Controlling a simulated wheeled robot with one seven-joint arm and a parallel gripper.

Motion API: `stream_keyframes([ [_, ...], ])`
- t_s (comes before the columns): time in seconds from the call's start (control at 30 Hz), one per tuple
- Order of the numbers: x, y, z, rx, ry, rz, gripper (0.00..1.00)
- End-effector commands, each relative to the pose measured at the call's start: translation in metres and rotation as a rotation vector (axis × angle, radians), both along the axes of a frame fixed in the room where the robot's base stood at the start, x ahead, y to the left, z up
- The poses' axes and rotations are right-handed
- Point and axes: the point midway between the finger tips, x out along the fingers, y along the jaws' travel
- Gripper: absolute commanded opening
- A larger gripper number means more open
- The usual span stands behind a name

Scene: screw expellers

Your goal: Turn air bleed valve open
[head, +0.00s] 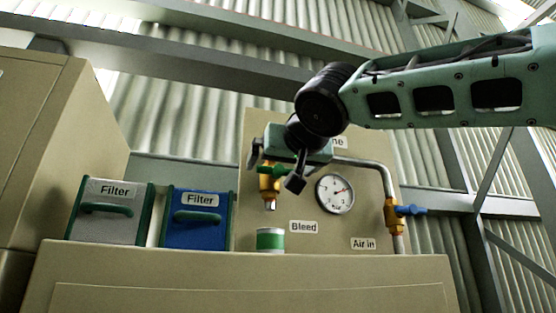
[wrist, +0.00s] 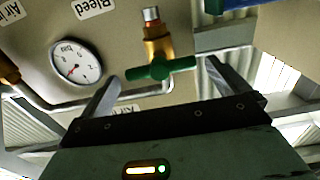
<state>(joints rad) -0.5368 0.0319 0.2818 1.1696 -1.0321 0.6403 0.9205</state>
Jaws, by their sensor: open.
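The air bleed valve is a brass fitting above the "Bleed" label, with a green handle. In the head view its brass body (head: 269,186) points down and the green handle (head: 268,170) is partly behind my gripper (head: 274,172). In the wrist view the brass body (wrist: 156,45) shows clearly and the green handle (wrist: 160,68) lies crosswise. My gripper (wrist: 164,69) is open, with one finger on each side of the handle. I see gaps between the fingers and the handle ends. How deep the handle sits between them is hard to tell.
A pressure gauge (head: 335,194) is right of the valve. A pipe runs to a blue-handled valve (head: 406,210) by "Air in". A green-and-white can (head: 270,239) stands below the bleed valve. A grey filter box (head: 111,211) and a blue filter box (head: 197,216) stand left.

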Motion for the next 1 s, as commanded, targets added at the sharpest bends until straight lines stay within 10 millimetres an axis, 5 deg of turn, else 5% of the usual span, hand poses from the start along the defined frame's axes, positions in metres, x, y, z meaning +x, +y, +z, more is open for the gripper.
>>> stream_keyframes([
  [0.2, 0.025, 0.007, 0.002, 0.0, 0.001, -0.001, 1.0],
  [0.57, 0.03, 0.009, 0.0, -0.001, 0.0, 0.0, 1.0],
  [0.73, 0.03, 0.009, 0.0, -0.001, 0.0, 0.0, 0.61],
  [1.0, 0.03, 0.009, 0.0, -0.011, -0.003, 0.0, 0.59],
])
